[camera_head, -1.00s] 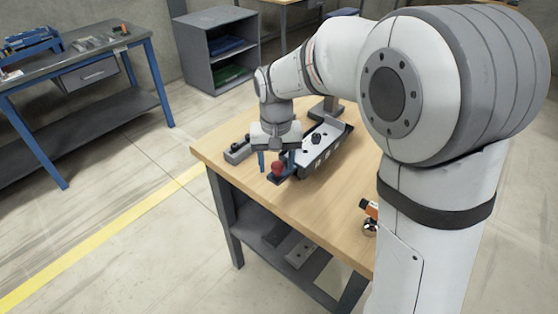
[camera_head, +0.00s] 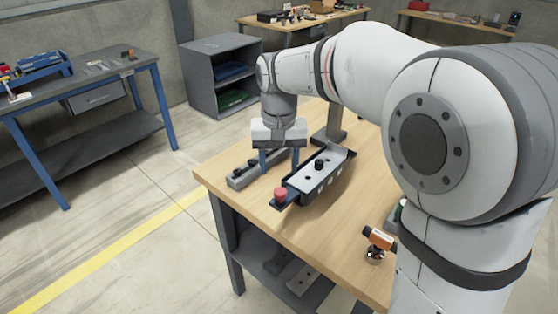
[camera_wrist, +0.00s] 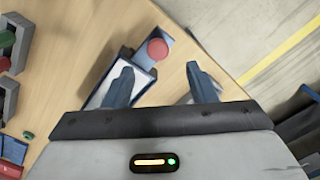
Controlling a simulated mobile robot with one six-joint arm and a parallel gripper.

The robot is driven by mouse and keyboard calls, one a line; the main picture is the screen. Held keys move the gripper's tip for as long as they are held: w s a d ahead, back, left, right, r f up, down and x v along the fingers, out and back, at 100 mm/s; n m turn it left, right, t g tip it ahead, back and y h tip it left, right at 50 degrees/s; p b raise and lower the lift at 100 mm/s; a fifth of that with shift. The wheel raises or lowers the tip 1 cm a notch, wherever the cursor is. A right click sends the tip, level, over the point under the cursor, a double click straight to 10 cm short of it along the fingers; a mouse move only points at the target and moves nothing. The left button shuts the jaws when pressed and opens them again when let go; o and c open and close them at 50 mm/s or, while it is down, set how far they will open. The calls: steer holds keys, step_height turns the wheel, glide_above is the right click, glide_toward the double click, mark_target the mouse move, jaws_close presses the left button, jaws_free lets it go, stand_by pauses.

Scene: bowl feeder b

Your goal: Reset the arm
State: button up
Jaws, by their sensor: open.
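My gripper (camera_head: 280,163) is open and empty above the left part of the wooden table (camera_head: 240,198). Its two blue fingers also show spread apart in the wrist view (camera_wrist: 158,88). Just right of the fingers lies a dark tray-like fixture with a light top plate (camera_head: 322,173) and a black knob on it. At its near end a red round button (camera_head: 281,194) sits on a blue base; the button also shows in the wrist view (camera_wrist: 157,49). One finger partly hides the plate in the wrist view.
A grey bar-shaped block (camera_head: 243,177) lies left of the fingers. An orange and black part (camera_head: 378,238) stands at the right on the table. A grey shelf (camera_head: 220,75) and a blue-legged bench (camera_head: 98,85) stand beyond open floor.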

steer(key=s+d+f+m+t, duration=0.1)
steer(key=s+d+f, duration=0.3)
steer(key=s+d, duration=1.3)
steer(key=shift+s+d+t, duration=0.4)
steer(key=shift+d+t, duration=0.1)
steer(key=shift+t, duration=0.3)
